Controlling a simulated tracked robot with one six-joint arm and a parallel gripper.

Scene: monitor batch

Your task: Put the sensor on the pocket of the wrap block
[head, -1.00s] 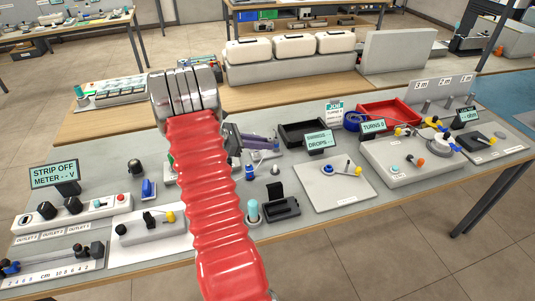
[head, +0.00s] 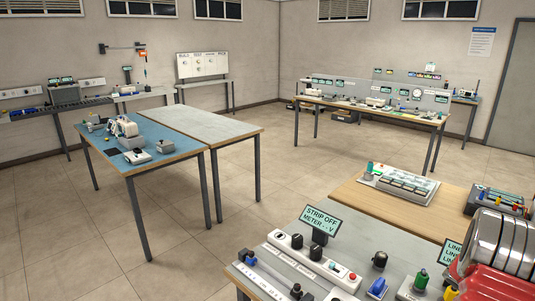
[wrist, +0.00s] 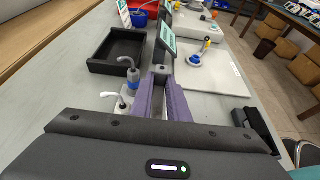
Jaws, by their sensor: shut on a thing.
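In the wrist view my gripper (wrist: 162,78), with two purple fingers, points away over the grey bench top. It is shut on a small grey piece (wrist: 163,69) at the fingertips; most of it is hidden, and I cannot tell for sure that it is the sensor. Just left of the fingers stand a grey hooked piece with a blue collar (wrist: 133,80) and a pale hooked piece (wrist: 118,104). I cannot make out the wrap block or its pocket. The head view does not show my gripper, only part of my red arm at the lower right.
A black open tray (wrist: 118,50) lies ahead left in the wrist view. A white board with a blue knob (wrist: 195,60) lies ahead right, and a black box (wrist: 255,127) at right. The head view shows the outlet strip (head: 315,262), a blue-topped table (head: 150,165) and open floor.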

